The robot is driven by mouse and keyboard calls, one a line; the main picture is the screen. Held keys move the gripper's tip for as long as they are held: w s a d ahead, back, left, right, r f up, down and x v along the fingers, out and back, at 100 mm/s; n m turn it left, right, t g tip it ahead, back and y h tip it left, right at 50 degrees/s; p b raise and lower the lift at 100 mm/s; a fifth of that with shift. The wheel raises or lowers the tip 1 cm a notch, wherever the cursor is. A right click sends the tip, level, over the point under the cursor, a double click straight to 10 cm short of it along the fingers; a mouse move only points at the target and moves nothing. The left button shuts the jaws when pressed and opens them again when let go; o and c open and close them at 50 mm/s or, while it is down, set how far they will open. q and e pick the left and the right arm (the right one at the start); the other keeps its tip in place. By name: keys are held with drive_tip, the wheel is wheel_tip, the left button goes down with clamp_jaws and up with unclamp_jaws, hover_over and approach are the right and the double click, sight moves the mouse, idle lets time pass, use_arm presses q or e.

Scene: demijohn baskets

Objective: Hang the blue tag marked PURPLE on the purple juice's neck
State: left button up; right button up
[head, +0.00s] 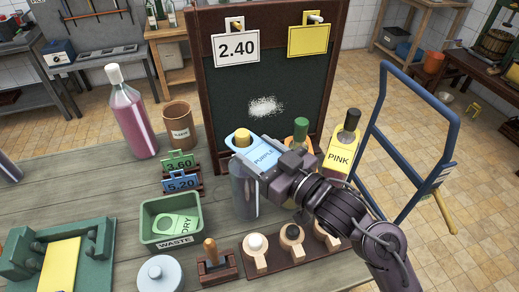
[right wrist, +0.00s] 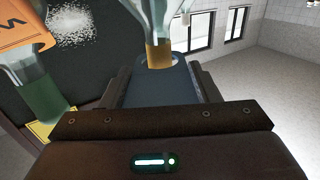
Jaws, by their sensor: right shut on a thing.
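The blue tag marked PURPLE (head: 262,157) is in my right gripper (head: 275,168), which is shut on its lower end. The tag's holed end lies at the yellow stopper (head: 243,138) of a grey-violet glass bottle (head: 243,195), which stands upright on the table. In the right wrist view the tag (right wrist: 158,88) shows as a dark blue strip between the fingers, and the amber stopper (right wrist: 158,55) overlaps its hole. I cannot tell whether the hole is around the stopper or only in line with it. My left gripper is out of view.
Close right stand a green-stoppered bottle (head: 301,127) and a black-stoppered bottle (head: 350,125) with a yellow PINK tag (head: 340,158). A chalkboard (head: 285,85) stands behind. A pinkish-purple bottle (head: 133,120) is left; a green WASTE bin (head: 172,222) sits in front.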

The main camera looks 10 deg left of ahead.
drive_tip(key=shift+f, duration=0.45)
drive_tip(key=o, duration=1)
drive_tip(key=b+v, duration=0.2)
drive_tip(key=v, duration=0.5)
drive_tip(key=shift+s+d, duration=0.25)
drive_tip(key=shift+d, duration=0.1)
